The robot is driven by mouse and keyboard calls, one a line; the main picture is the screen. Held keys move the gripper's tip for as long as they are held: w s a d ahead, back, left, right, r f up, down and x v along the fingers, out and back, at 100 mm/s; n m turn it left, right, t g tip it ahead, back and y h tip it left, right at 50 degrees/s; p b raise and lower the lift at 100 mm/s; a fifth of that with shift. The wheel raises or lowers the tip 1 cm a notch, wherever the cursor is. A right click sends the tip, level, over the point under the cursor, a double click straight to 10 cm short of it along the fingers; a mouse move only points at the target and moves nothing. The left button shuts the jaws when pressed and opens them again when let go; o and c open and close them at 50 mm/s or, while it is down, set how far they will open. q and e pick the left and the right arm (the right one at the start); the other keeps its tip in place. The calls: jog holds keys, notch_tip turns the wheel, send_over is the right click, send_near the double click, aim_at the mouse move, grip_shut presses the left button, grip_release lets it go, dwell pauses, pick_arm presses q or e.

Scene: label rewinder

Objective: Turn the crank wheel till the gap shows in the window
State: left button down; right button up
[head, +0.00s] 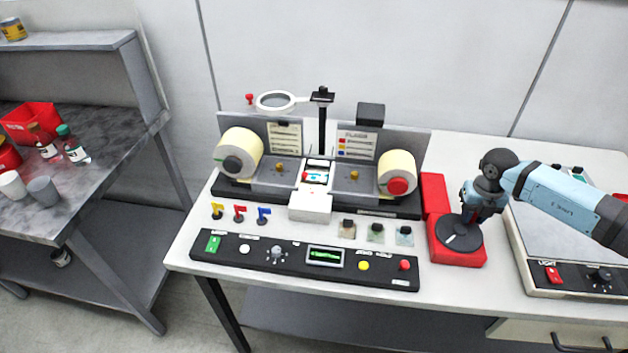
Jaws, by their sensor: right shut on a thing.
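The crank wheel (455,241) is a dark disc with a pale mark, lying on a red base (461,257) at the right end of the label rewinder. My right gripper (472,216) is over the wheel's far right part, pointing down and shut on the crank handle, which the fingers mostly hide. The window (316,176) is in the middle of the rewinder, between the two cream label rolls. A white label with red and blue print shows in it; I cannot make out a gap. My left gripper is not in view.
A black control panel (230,260) runs along the table's front. Small coloured flags (239,212) and several label samples (376,232) lie behind it. A magnifier (276,101) stands above the rewinder. A light box (530,250) is close to the crank's right.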

jog(key=shift+s+d, duration=0.2)
jog(key=shift+s, duration=0.25)
dwell(0.3)
